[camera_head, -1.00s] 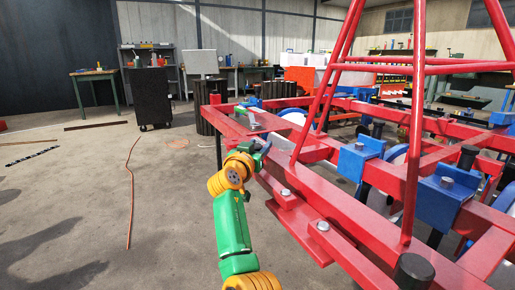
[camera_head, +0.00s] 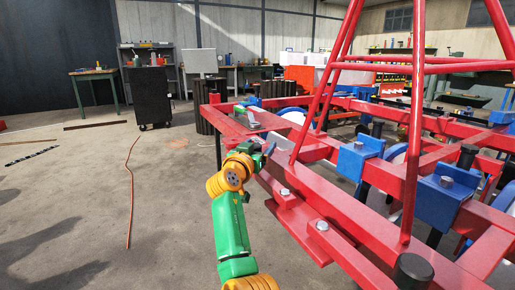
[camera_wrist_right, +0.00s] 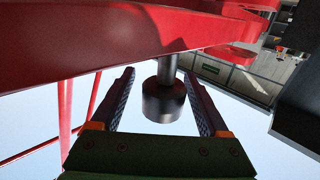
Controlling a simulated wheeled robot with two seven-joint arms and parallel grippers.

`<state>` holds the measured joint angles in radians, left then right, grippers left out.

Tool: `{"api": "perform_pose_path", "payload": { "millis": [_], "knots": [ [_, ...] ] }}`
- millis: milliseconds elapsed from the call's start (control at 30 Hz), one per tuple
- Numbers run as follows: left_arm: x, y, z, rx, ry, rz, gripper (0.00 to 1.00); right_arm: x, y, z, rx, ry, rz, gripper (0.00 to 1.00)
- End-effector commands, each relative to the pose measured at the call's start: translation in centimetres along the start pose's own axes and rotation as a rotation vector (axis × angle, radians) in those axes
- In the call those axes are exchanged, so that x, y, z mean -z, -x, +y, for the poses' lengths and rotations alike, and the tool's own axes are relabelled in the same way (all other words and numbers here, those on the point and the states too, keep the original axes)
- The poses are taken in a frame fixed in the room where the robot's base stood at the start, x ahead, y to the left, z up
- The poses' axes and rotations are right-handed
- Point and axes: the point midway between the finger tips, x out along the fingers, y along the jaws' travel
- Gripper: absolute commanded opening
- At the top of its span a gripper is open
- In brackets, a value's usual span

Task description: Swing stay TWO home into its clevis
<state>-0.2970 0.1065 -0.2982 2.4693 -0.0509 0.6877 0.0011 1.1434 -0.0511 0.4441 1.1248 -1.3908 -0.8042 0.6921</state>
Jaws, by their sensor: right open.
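My right gripper (camera_head: 266,149) is beside the near-left edge of the red planter frame (camera_head: 330,205) in the head view. In the right wrist view my right gripper (camera_wrist_right: 159,73) is open, its two dark fingers on either side of a dark cylinder (camera_wrist_right: 164,100) on a thinner stem below a red beam (camera_wrist_right: 100,40). I see gaps between the fingers and the cylinder; whether it lies fully between them in depth is unclear. Red sloping tubes (camera_head: 416,120) rise from the frame. I cannot tell which part is stay TWO or its clevis. My left gripper is not in view.
Blue blocks (camera_head: 358,160) with bolts sit along the frame. A black cabinet (camera_head: 150,97) and a small table (camera_head: 95,73) stand farther back. The floor at left is mostly open.

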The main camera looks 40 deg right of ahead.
Motion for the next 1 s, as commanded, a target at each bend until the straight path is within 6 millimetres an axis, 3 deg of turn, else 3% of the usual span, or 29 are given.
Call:
{"api": "perform_pose_path", "payload": {
  "millis": [400,1000],
  "knots": [
    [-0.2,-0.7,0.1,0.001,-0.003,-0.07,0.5,0.1,6.0,0.1,-0.001,0.0,-0.001,0.78],
    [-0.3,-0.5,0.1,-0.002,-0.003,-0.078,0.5,0.0,6.4,0.1,-0.002,0.0,-0.001,0.78]
  ]
}}
